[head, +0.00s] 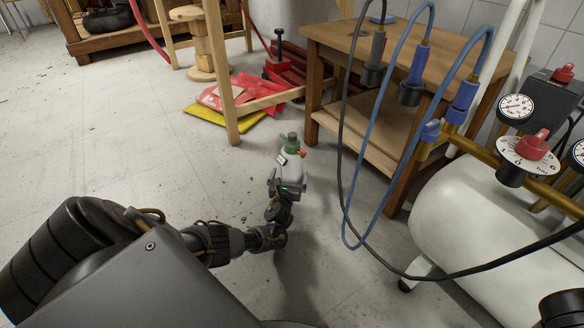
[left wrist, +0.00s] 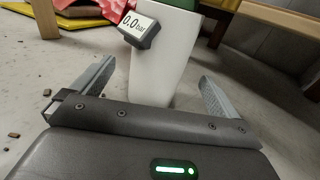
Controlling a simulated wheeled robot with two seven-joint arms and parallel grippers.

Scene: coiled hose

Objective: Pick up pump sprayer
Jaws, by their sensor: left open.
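The pump sprayer (head: 292,162) stands upright on the floor near the middle of the head view, with a white body, a green top and a small red part. In the left wrist view its white body (left wrist: 163,65) fills the upper middle, with a small gauge reading 0.0 bar (left wrist: 139,27) on its left side. My left gripper (head: 287,184) is open, low at the near side of the sprayer. In the left wrist view its two fingers (left wrist: 156,88) point to either side of the white body, not closed on it. My right gripper is in neither view.
A wooden table (head: 400,42) stands right of the sprayer. Blue and black hoses (head: 352,215) hang near a white tank (head: 450,215) with gauges. The floor left of the sprayer is clear.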

